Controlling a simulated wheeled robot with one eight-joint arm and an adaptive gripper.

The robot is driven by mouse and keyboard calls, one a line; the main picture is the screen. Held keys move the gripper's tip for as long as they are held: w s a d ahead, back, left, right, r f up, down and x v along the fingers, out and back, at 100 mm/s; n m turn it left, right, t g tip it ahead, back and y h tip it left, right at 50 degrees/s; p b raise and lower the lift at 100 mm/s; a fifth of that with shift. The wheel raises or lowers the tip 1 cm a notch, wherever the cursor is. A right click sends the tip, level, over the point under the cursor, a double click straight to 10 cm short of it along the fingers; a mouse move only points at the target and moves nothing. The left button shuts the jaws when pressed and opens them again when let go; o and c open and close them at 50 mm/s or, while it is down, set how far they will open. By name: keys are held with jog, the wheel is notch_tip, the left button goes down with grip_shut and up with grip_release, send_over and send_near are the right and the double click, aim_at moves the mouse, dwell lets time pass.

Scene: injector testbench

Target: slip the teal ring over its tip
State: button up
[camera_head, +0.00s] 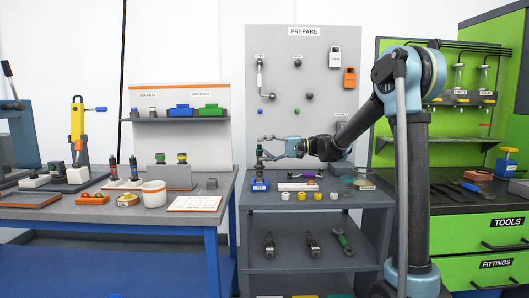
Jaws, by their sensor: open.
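A dark upright injector (260,168) stands in a blue holder (260,185) at the left end of the grey bench under the PREPARE board. A small teal-green band shows near its top, likely the teal ring (259,148); it is too small to tell how it is seated. My gripper (265,146) reaches in from the right, level with the top of the injector. Its fingers are open, one above the other, beside or around the injector's top; I cannot tell whether they touch it.
White and yellow small parts (302,196) lie along the bench front, with a purple tool (313,173) and a glass container (347,185) farther right. The lower shelf (285,262) holds two dark injectors and a green wrench. A left table (107,215) carries a white cup (154,194).

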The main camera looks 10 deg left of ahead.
jog(key=f+v, duration=0.1)
jog(key=v, duration=1.1)
jog(key=s+d+f+m+t+h, duration=0.1)
jog(key=s+d+f+t+h, duration=0.2)
jog(key=s+d+f+h, duration=0.5)
jog(key=s+d+f+m+t+h, duration=0.1)
jog(key=s+d+f+t+h, duration=0.2)
jog(key=s+d+f+h, duration=0.5)
jog(key=s+d+f, duration=0.6)
jog(key=s+d, duration=0.1)
jog(key=s, duration=0.2)
jog(key=s+d+f, duration=0.6)
jog(key=s+d, duration=0.2)
jog(key=s, duration=0.1)
jog(key=shift+d+f+h, duration=0.35)
jog(key=shift+f+h, duration=0.05)
jog(key=shift+w+f, duration=0.2)
jog(key=shift+w, duration=0.3)
